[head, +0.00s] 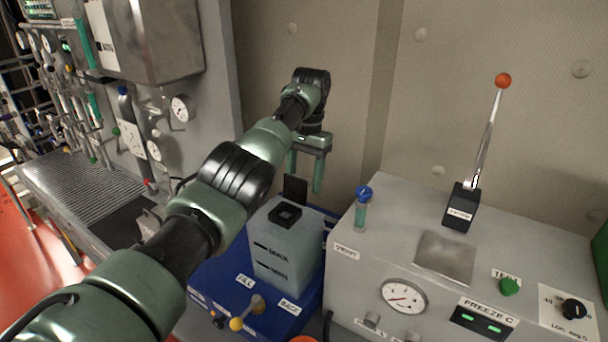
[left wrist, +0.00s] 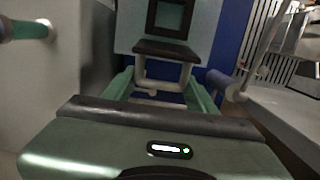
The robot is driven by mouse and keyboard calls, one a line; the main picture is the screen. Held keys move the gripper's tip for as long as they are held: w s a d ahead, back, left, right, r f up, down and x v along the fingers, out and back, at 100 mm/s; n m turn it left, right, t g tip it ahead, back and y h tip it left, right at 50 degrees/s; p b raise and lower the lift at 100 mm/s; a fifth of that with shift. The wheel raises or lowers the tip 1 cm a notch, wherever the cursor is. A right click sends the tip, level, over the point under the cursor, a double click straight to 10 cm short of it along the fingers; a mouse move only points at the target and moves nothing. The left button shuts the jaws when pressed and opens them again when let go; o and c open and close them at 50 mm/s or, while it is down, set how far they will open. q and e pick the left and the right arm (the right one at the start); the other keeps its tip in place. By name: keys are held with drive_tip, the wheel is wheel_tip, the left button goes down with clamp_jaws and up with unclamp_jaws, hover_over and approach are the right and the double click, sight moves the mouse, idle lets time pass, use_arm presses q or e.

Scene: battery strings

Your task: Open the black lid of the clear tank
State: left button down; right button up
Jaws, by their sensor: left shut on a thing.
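The clear tank (head: 287,262) is a pale translucent box standing on a blue base. Its black-rimmed square opening (head: 285,215) shows on top and is uncovered. The black lid (head: 295,187) stands up about vertical at the far edge of the opening. My left gripper (head: 304,178) is behind the lid, shut on its light handle. In the left wrist view the pale U-shaped handle (left wrist: 165,85) lies between the green fingers of the gripper (left wrist: 162,92), below the dark lid (left wrist: 166,47). The opening (left wrist: 170,16) shows beyond it. My right gripper is not in view.
A grey machine (head: 400,240) with a gauge, an upright red-knobbed lever (head: 487,130) and a blue-capped vial (head: 362,205) stands close right of the tank. The blue base (head: 232,290) carries a yellow-knobbed valve (head: 245,315). A wall rises behind.

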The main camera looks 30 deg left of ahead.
use_arm(q)
drive_tip(key=shift+f, duration=0.15)
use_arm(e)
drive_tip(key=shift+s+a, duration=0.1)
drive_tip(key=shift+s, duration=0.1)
use_arm(q)
drive_tip(key=c, duration=0.8)
unclamp_jaws()
drive_tip(key=o, duration=0.3)
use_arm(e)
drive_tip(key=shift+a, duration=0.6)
use_arm(q)
drive_tip(key=r, duration=0.5)
drive_tip(key=w+r, duration=0.1)
drive_tip(key=r, duration=0.1)
drive_tip(key=shift+r, duration=0.35)
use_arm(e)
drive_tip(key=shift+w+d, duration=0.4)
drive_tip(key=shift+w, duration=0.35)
